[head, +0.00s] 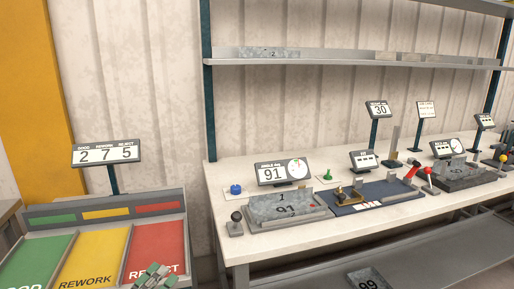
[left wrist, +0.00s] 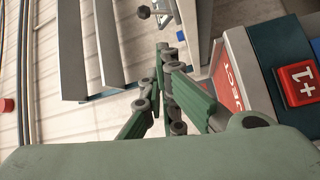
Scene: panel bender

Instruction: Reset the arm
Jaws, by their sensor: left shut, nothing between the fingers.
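My left gripper (head: 154,273) shows at the bottom edge of the head view, in front of the lower part of the red REJECT bin (head: 157,243). Its green and grey fingers are shut with nothing between them, and the rest of the arm is out of frame. In the left wrist view the closed fingers (left wrist: 166,52) point up the picture, with part of the red bin to their right. The gripper appears to be above the bin; the exact gap cannot be told. My right gripper is in neither view.
A yellow REWORK bin (head: 92,258) and a green GOOD bin (head: 36,262) lie left of the red one. A counter sign (head: 106,152) reads 2 7 5. The workbench (head: 240,247) at right carries metal plates (head: 283,207), a gauge display (head: 284,171) and levers. A shelf (head: 350,61) hangs above.

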